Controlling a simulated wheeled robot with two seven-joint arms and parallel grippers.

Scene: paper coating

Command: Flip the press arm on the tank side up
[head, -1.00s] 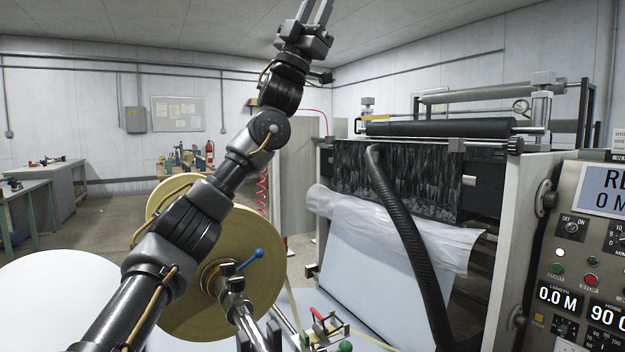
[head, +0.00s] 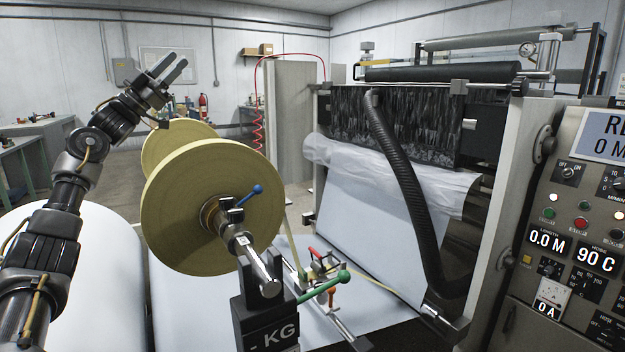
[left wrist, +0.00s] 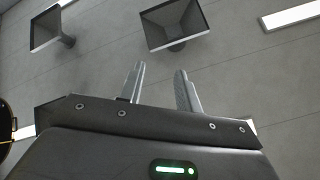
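My left gripper (head: 178,62) is raised at the upper left of the head view, with its two fingers apart and nothing between them. In the left wrist view my left gripper (left wrist: 160,68) points up at the ceiling, fingers apart and empty. The coating machine stands at the right, with a black roller (head: 440,72) along its top. A lever with a green handle (head: 325,287) and a small red-handled clamp (head: 316,256) sit low in the middle. I cannot tell which part is the press arm. My left gripper is well apart from all these. My right gripper is not in view.
A large yellowish roll (head: 175,210) on a shaft, with a blue lever (head: 249,195), stands beside my left arm. A black ribbed hose (head: 405,200) hangs before the white sheet (head: 360,240). A control panel (head: 570,230) fills the right. Open floor lies behind the roll.

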